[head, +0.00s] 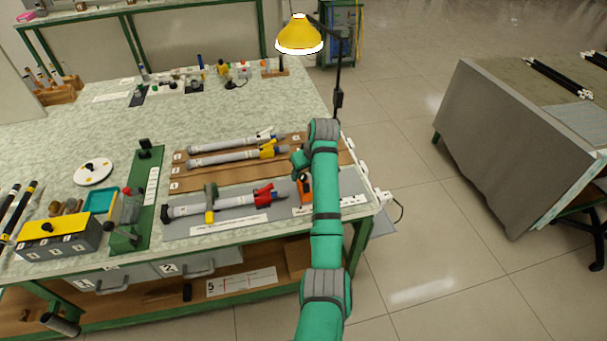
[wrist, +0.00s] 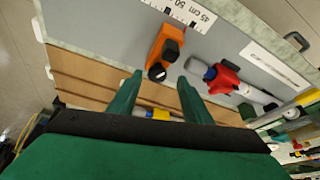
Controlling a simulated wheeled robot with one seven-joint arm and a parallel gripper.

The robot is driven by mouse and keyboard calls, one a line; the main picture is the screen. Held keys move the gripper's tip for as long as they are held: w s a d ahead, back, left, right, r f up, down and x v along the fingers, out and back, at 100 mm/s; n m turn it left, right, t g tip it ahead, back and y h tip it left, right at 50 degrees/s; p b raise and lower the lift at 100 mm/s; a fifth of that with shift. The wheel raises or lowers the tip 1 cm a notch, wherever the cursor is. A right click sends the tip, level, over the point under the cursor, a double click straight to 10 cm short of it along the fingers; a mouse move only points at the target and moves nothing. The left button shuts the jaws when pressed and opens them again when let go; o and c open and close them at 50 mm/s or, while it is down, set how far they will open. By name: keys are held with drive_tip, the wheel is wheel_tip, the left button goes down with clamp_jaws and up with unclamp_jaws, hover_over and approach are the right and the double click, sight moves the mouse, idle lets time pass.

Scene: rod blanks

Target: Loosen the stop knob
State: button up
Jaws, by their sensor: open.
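An orange stop block (wrist: 165,46) with a black knob (wrist: 170,50) sits beside a printed centimetre scale (wrist: 183,14) on the grey mat. In the head view the orange block (head: 305,187) is partly behind my arm, and its knob is hard to make out. My gripper (wrist: 158,80) is open and empty. In the wrist view its two green fingers point toward the block, with the black knob just beyond and between the fingertips. I see no contact. In the head view my gripper (head: 299,160) is over the right end of the bench, partly hidden by my arm.
A grey rod with a red clamp (head: 264,194) lies on the mat left of the block. More rods lie on a brown slotted board (head: 190,183) behind. A yellow lamp (head: 299,36) stands at the back right. A green fixture (head: 148,190) stands farther left.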

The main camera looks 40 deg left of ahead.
drive_tip(key=shift+x, duration=0.85)
drive_tip(key=shift+w+d, duration=0.1)
drive_tip(key=shift+w, duration=0.1)
drive_tip(key=c, duration=1.1)
drive_tip(key=shift+o, duration=0.2)
drive_tip(key=shift+w+r+n+g, duration=0.15)
drive_tip(key=shift+n+g, duration=0.4)
drive_tip(key=shift+n, duration=0.8)
drive_tip(key=shift+w+f+n+g, duration=0.1)
drive_tip(key=shift+n+g, duration=0.45)
drive_tip(key=shift+n, duration=0.8)
drive_tip(key=o, duration=1.1)
drive_tip(key=shift+c, duration=0.2)
